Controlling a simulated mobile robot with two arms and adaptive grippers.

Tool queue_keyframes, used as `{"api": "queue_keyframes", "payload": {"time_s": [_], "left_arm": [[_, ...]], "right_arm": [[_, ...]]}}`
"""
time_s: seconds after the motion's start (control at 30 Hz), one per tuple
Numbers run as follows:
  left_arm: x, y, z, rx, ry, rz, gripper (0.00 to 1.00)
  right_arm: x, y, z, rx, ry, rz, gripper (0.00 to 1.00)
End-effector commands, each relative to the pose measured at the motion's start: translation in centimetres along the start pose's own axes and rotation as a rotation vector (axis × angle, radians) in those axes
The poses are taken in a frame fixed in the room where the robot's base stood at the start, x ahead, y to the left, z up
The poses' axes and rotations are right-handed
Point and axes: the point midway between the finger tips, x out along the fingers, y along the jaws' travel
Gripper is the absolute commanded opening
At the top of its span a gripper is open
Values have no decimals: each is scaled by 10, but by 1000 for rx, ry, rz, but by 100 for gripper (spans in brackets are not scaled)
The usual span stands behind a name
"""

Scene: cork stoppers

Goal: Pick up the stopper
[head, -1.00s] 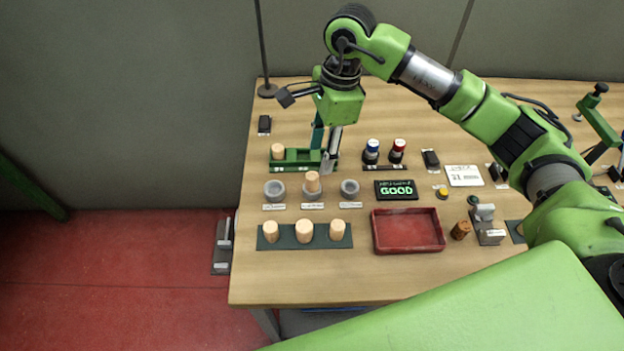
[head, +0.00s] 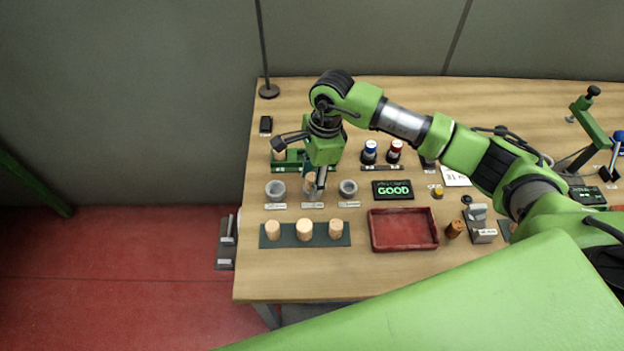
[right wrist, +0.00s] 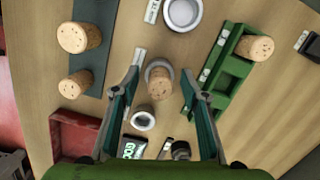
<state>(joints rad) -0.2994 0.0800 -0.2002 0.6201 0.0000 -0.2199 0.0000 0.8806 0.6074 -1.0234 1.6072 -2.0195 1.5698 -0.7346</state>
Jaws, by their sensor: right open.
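A cork stopper (head: 309,181) stands in the middle grey cup (head: 309,196), partly hidden by my right gripper (head: 319,182). In the right wrist view the stopper (right wrist: 160,84) sits in its cup (right wrist: 158,65), between the two open fingers of my right gripper (right wrist: 162,80) in the picture. The fingers stand apart on either side with gaps, and nothing is held. Three more stoppers stand on the dark mat (head: 288,238), and one stands in the green holder (right wrist: 233,70) at the back left. My left gripper is not in view.
Empty grey cups stand left (head: 275,190) and right (head: 348,188) of the middle cup. A red tray (head: 403,245), a sign reading GOOD (head: 393,190) and two bottles, blue-capped (head: 370,151) and red-capped (head: 394,150), stand to the right. Bare wood lies along the front edge.

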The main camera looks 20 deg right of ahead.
Motion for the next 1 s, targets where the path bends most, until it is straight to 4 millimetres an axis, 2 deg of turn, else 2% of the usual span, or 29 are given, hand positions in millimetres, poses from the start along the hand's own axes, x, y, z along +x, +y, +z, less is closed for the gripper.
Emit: {"api": "queue_keyframes", "payload": {"time_s": [0.03, 0.13, 0.47, 0.67, 0.83, 1.0], "left_arm": [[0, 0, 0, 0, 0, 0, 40], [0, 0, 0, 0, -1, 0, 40], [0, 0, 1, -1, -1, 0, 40], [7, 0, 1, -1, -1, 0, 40], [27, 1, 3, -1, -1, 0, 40], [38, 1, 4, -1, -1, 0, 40]], "right_arm": [[0, 0, 0, 0, 0, 0, 33], [0, 0, 0, 0, 0, 0, 13], [-1, 0, 0, 0, 0, 0, 11], [-7, -1, 1, 0, 0, -2, 11], [-29, -2, 4, -1, 0, -8, 11], [-66, 32, 12, -7, 0, -8, 11]]}}
